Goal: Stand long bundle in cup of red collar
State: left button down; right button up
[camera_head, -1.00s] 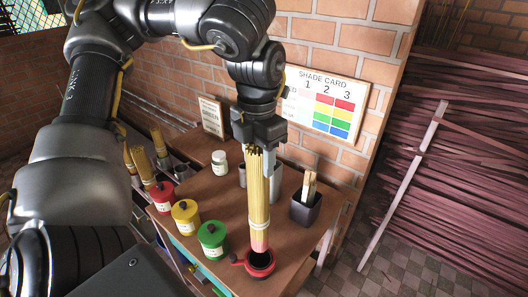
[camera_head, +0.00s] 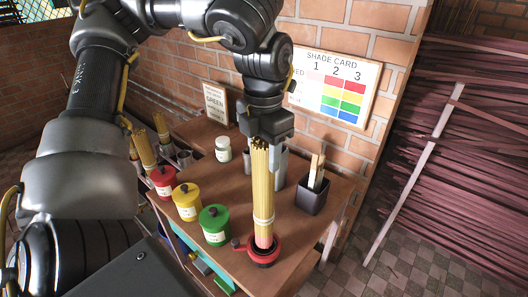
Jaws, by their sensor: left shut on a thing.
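A long bundle of yellow sticks (camera_head: 263,190) with a pale band and pink lower end stands nearly upright. My left gripper (camera_head: 266,150) is shut on its upper part; the bundle partly hides the fingers. The cup with the red collar (camera_head: 276,243) sits near the table's front edge. The bundle's pink end meets the collar's opening, with a dark gap in front of it. I cannot tell how deep the end reaches. My right gripper is not in view.
Red (camera_head: 164,182), yellow (camera_head: 187,203) and green (camera_head: 215,226) lidded pots stand in a row left of the cup. A dark holder with sticks (camera_head: 313,196) stands right. A white jar (camera_head: 223,150) and grey cylinders are behind. A shade card (camera_head: 335,87) hangs on the brick wall.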

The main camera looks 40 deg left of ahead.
aim_at(264, 181)
pick_arm(q)
jog(key=shift+f+b, duration=2.1)
jog(key=shift+f, duration=1.95)
jog(key=c, duration=0.6)
grip_release()
jog(key=shift+c, duration=0.2)
notch_tip(264, 181, up, 11)
jog(key=shift+f+p, duration=0.1)
jog(key=shift+p, duration=0.75)
jog(key=shift+d, duration=0.1)
